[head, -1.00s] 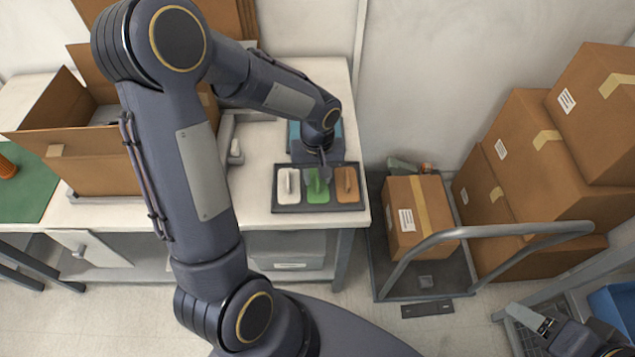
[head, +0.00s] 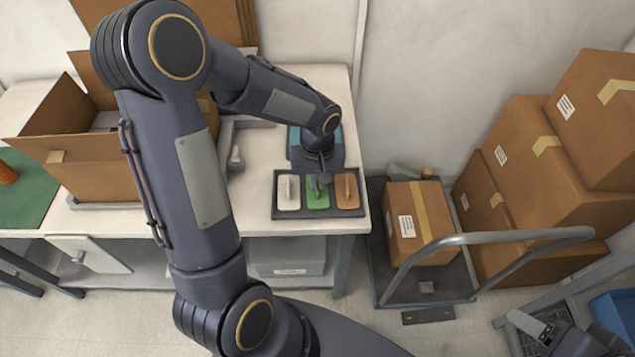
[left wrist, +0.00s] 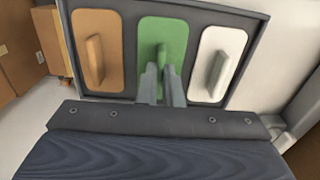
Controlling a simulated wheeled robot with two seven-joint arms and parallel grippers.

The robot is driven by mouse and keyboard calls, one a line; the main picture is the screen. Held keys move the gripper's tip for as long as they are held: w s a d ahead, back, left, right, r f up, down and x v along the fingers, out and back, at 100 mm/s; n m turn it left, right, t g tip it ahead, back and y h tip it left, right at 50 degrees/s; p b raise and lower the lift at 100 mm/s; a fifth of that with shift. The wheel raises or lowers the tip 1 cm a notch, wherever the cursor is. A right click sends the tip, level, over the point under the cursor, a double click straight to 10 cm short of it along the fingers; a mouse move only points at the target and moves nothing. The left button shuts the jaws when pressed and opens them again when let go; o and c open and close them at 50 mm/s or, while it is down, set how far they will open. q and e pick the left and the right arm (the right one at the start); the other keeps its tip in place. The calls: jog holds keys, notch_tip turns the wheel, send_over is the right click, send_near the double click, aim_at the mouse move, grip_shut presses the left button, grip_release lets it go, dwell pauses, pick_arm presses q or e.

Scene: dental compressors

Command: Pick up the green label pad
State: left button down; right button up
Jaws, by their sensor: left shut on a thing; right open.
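The green label pad (head: 317,197) lies in the middle slot of a dark tray (head: 276,212), between a white pad (head: 288,193) and an orange pad (head: 347,191). It also shows in the left wrist view (left wrist: 164,35), with a raised handle. My left gripper (head: 319,185) is over the green pad; in the left wrist view its fingers (left wrist: 162,78) are shut on the pad's handle. The pad still sits in its slot, with no clear gap seen beneath it. My right gripper (head: 530,325) is open and empty at the lower right, away from the tray.
The tray is at the front right edge of the white table (head: 250,218). An open cardboard box (head: 95,165) stands at the left. A cart (head: 400,285) with a box (head: 420,222) is right of the table, near stacked boxes (head: 525,150).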

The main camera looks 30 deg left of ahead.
pick_arm(q)
jog(key=shift+r, duration=0.45)
jog(key=r, duration=0.2)
jog(key=shift+s+a+r, duration=0.15)
jog(key=shift+s+r, duration=0.05)
jog(key=shift+r, duration=0.1)
jog(key=s+a+r, duration=0.7)
jog(key=s+r, duration=0.2)
jog(key=s, duration=0.2)
jog(key=shift+s+a, duration=0.15)
jog(key=shift+a, duration=0.1)
jog(key=shift+r, duration=0.15)
